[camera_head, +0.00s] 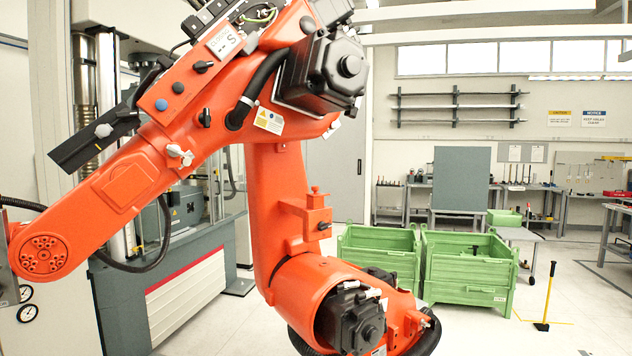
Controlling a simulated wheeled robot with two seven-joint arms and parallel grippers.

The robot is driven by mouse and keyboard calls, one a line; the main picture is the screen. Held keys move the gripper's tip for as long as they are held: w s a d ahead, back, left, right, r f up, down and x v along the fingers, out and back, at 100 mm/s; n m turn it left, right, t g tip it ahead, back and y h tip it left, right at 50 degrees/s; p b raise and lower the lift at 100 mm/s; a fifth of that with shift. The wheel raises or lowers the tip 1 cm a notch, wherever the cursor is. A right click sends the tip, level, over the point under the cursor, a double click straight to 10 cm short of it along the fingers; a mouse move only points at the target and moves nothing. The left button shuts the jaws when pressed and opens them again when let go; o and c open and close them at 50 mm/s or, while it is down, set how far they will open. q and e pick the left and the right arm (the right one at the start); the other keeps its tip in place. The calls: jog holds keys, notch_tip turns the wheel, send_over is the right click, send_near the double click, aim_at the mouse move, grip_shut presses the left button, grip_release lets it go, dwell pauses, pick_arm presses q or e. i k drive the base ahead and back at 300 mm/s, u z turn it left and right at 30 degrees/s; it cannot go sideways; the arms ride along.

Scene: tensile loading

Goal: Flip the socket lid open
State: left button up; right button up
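I cannot pick out a socket lid for certain. A large orange industrial arm (125,185) fills the left and middle of the view, close to me. Its upper link carries small fittings: a black knob (203,67), a blue round part (178,88) and a white fitting (180,154). A small orange block (314,212) with a knob on top sits on its lower upright link. I cannot tell whether any of these is the lid, or whether a lid is open or shut. Neither of my grippers is in view.
A grey testing machine (185,285) stands behind the orange arm at left. Two green crates (466,290) stand on the floor right of centre. A yellow post (548,300) stands at right. Workbenches (545,188) line the back wall. The floor at front right is clear.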

aim_at(315, 188)
jog(key=z, duration=0.55)
jog(key=i, duration=0.95)
jog(key=z, duration=0.5)
jog(key=i, duration=0.85)
jog(key=u, duration=0.8)
jog(key=i, duration=0.6)
jog(key=u, duration=0.4)
